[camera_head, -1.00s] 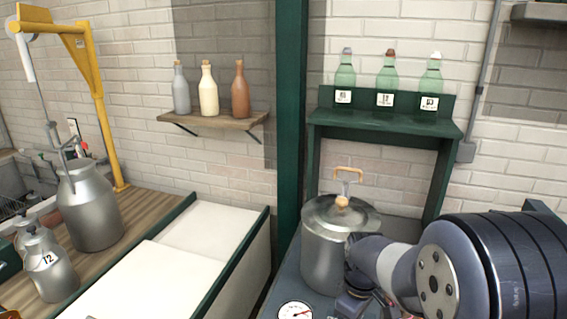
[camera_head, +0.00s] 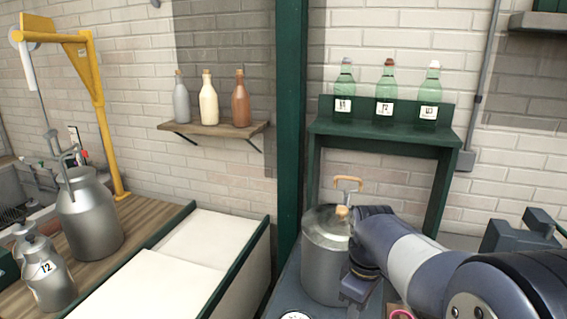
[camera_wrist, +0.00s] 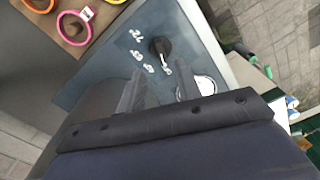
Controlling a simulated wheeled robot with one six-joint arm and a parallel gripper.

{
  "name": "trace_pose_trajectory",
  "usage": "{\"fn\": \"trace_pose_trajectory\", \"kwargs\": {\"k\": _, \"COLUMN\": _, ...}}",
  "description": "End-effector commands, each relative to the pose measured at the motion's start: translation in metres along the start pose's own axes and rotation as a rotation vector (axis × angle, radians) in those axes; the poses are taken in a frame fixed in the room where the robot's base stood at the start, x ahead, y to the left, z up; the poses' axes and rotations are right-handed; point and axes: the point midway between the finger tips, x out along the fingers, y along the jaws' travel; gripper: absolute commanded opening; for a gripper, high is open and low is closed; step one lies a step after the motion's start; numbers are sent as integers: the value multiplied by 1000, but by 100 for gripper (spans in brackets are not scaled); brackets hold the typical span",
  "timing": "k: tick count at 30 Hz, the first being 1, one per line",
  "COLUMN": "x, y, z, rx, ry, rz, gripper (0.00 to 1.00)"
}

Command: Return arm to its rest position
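My arm reaches in from the lower right of the head view, in front of the metal churn (camera_head: 322,262) with its wooden-handled lid. My gripper (camera_wrist: 160,84) shows in the wrist view with its two fingers apart and nothing visible between them. It hangs over a blue-grey worktop (camera_wrist: 112,68). In the head view the gripper end is low beside the churn and partly hidden by my arm.
Coloured rings, one pink (camera_wrist: 74,28), are on a brown board. Green bottles stand on a green shelf (camera_head: 385,131). A wooden shelf (camera_head: 212,130) holds three bottles.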

Motion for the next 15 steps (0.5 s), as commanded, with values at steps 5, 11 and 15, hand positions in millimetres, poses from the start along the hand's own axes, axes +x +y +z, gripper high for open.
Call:
{"fn": "trace_pose_trajectory", "kwargs": {"k": 5, "x": 38, "y": -1, "z": 0, "rx": 0, "ry": -3, "rz": -4, "gripper": 33}}
{"fn": "trace_pose_trajectory", "kwargs": {"k": 11, "x": 78, "y": -1, "z": 1, "rx": 1, "ry": -3, "rz": -4, "gripper": 33}}
{"fn": "trace_pose_trajectory", "kwargs": {"k": 15, "x": 79, "y": 0, "z": 0, "rx": 98, "ry": 1, "rz": 1, "gripper": 33}}
